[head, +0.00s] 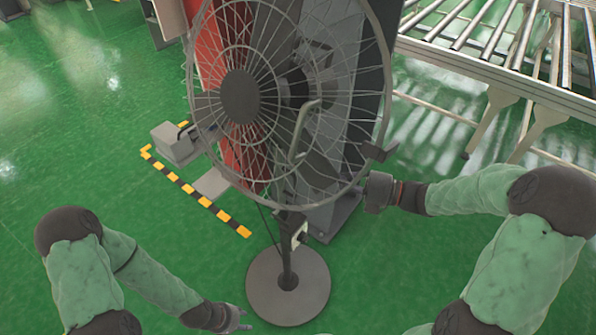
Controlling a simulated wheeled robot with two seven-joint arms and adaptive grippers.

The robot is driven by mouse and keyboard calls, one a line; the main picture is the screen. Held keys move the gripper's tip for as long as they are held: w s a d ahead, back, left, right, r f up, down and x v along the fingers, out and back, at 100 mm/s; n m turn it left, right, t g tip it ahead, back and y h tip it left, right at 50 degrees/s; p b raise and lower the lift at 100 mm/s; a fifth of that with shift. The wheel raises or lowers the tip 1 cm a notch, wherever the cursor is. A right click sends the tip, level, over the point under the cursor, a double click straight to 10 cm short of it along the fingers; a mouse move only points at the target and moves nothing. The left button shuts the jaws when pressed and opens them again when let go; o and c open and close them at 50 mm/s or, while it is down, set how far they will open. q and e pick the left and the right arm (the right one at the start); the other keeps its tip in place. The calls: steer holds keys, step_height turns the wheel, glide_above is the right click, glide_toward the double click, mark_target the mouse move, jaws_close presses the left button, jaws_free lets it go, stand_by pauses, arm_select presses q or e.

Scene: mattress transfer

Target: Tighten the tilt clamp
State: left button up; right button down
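A large pedestal fan with a round wire cage (240,95) stands in front of me on a round grey base (262,290). A dark bracket (380,151) sits at the cage's lower right rim. A pale bent handle (303,130) shows behind the wires. I cannot tell which part is the tilt clamp. My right gripper (366,191) is at the lower right edge of the cage, just below the bracket; its fingers are too unclear to judge, and contact is uncertain. My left gripper (243,319) is open and empty, low beside the base's left edge.
A red and grey machine (345,190) stands close behind the fan. A grey box (175,144) and yellow-black floor tape (195,192) lie to the left. A roller conveyor (480,62) fills the upper right. The green floor at left is clear.

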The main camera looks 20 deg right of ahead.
steer(key=shift+a, duration=0.1)
steer(key=b+x, duration=0.2)
steer(key=x, duration=0.8)
steer(key=shift+w, duration=0.15)
